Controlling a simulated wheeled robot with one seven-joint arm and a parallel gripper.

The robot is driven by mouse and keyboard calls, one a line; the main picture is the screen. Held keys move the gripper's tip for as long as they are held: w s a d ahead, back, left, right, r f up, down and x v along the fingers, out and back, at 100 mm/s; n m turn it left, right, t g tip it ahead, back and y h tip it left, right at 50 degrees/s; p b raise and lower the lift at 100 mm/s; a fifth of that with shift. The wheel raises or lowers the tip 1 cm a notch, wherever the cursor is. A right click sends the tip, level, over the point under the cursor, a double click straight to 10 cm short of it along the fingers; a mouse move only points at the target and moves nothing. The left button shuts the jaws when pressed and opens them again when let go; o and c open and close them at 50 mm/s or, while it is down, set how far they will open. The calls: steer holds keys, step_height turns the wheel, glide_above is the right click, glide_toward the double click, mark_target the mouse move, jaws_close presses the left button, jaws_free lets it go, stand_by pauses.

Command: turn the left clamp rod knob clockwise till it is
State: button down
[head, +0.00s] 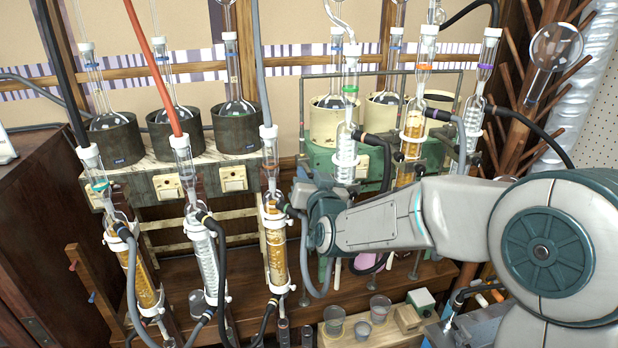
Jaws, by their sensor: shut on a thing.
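My gripper (303,190) is at the end of my arm, which reaches in from the right to the middle of the rig. It is just right of a glass condenser with amber filling (275,245), in front of the green heater housing. The wrist and the dark hoses cover the fingertips. The gripper is shut on what I take to be the left clamp rod knob. The knob itself is hidden, so its angle cannot be told.
More condensers stand left, one amber (140,272) and one clear (203,262), with black hoses hanging around them. Dark heating mantles (105,140) hold flasks behind. Beakers (380,307) stand on a low wooden block below my arm. A wooden drying rack (540,110) stands at the right.

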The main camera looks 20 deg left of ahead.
steer(key=shift+f+b, duration=0.1)
steer(key=shift+b, duration=0.2)
steer(key=m+b, duration=0.3)
steer(key=b, duration=0.1)
steer(key=shift+f+b, duration=0.2)
steer(key=shift+b, duration=0.2)
steer(key=m+b, duration=0.3)
steer(key=b, duration=0.3)
steer(key=shift+m, duration=0.3)
steer(key=m+b, duration=0.3)
steer(key=b, duration=0.2)
steer(key=shift+r+m, duration=0.2)
steer(key=shift+m, duration=0.2)
steer(key=shift+a+r+m+b, duration=0.1)
steer(key=shift+r+m+b, duration=0.05)
steer(key=shift+m+b, duration=0.75)
steer(key=shift+r, duration=0.1)
steer(key=c, duration=1.3)
jaws_free()
steer(key=shift+o, duration=0.2)
